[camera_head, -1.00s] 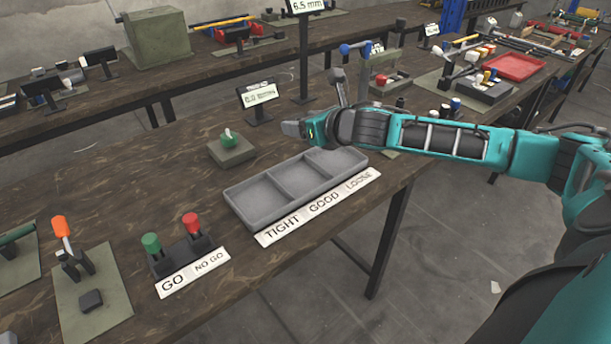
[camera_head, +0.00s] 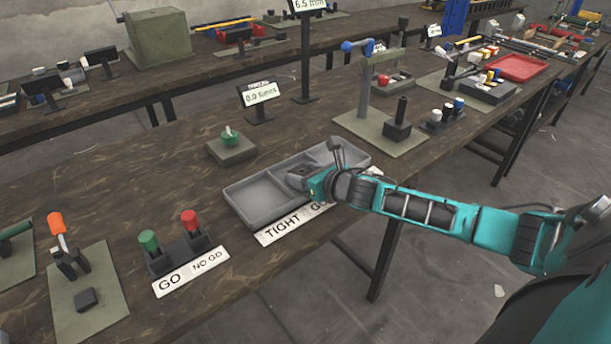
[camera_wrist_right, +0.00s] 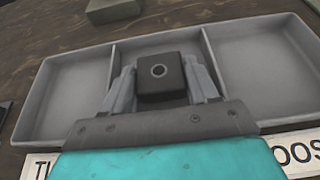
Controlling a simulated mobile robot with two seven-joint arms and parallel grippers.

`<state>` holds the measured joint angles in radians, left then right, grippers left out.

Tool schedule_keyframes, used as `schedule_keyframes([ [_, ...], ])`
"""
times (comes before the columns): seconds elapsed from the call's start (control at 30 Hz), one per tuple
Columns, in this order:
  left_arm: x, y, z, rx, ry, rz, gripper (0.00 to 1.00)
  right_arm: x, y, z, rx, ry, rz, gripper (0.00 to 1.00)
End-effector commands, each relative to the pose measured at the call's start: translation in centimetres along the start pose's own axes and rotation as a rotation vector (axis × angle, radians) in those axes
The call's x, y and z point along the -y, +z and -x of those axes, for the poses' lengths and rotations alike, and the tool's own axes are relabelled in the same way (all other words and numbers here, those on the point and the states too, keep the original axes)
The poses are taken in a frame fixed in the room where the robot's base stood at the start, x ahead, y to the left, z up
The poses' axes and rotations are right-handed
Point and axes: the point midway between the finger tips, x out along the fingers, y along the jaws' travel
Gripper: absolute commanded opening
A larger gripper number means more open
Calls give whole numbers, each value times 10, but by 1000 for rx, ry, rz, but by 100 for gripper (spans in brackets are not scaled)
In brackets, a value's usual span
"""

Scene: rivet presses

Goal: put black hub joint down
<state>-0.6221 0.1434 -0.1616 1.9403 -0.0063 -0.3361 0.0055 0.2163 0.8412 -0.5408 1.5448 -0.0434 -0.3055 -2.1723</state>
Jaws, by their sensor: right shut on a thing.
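The black hub joint (camera_wrist_right: 160,76) is a small dark block with a round hole in its top face. My right gripper (camera_wrist_right: 163,88) is shut on it, one finger on each side, over the middle compartment of the grey tray (camera_wrist_right: 75,95). In the head view the right gripper (camera_head: 300,176) is at the middle compartment of the tray (camera_head: 237,192), and the joint is hard to make out there. I cannot tell if the joint touches the tray floor. My left gripper is not in view.
A label strip (camera_head: 278,228) along the tray's front reads TIGHT, with the rest partly covered by my arm. A green-knobbed block (camera_head: 230,146) stands behind the tray. The GO and NO GO gauges (camera_head: 177,252) stand to the left. A press (camera_head: 372,95) stands behind right.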

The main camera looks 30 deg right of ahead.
Motion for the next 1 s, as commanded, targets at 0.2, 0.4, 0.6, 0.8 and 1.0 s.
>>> schedule_keyframes([
  [0.2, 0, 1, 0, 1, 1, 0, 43, 0, -1, -1, 1, 0, 0, 24],
  [0.4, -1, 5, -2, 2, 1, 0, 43, 0, -7, -3, -1, 0, 2, 24],
  [0.6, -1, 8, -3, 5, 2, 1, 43, 0, -14, -4, -7, -1, 0, 24],
  [0.8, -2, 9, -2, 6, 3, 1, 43, -1, -18, -4, -14, -1, 0, 74],
  [1.0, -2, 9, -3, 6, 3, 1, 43, -2, -18, -4, -15, 1, -2, 84],
])
